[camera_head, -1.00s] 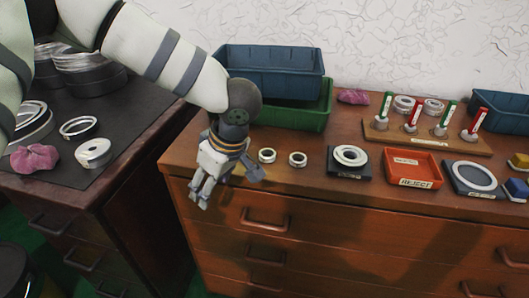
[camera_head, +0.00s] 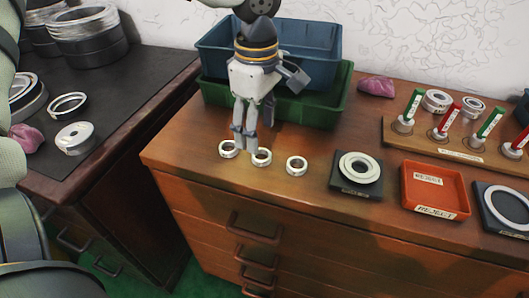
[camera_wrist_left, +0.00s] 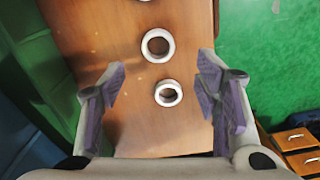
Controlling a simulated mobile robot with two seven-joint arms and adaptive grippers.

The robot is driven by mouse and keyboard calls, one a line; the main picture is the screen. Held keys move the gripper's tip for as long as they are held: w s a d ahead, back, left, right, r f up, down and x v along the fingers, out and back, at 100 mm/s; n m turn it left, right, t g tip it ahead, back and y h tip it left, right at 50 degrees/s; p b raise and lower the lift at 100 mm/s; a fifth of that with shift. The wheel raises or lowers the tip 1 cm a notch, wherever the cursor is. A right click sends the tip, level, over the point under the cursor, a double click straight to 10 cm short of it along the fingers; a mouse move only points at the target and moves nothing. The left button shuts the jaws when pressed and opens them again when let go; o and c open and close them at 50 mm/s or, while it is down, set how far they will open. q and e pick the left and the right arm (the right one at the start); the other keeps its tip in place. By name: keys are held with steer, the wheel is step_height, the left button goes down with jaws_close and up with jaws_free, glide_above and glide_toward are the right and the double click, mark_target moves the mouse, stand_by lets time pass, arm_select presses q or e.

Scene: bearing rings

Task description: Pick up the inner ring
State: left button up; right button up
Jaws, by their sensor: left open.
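Three small silver rings lie in a row near the left end of the wooden cabinet top: a left ring (camera_head: 228,149), a middle ring (camera_head: 261,157) and a right ring (camera_head: 296,166). I cannot tell which is the inner ring. In the left wrist view, the smaller near ring (camera_wrist_left: 168,93) shows between the open fingers of the left gripper (camera_wrist_left: 162,90). A larger ring (camera_wrist_left: 158,46) lies beyond it. My right gripper is not in view.
A green bin (camera_head: 315,108) and a blue bin (camera_head: 310,40) stand behind the gripper. A dark fixture with a ring (camera_head: 345,183), a red reject tray (camera_head: 435,192) and a peg rack (camera_head: 393,140) stand to the right. A gap separates the dark side table (camera_head: 125,105).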

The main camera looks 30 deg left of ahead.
mark_target(261, 149)
arm_select(q)
steer(key=f, duration=0.6)
steer(key=shift+w+d, duration=0.1)
steer(key=shift+d, duration=0.2)
steer(key=c, duration=1.2)
steer(key=shift+c, duration=0.2)
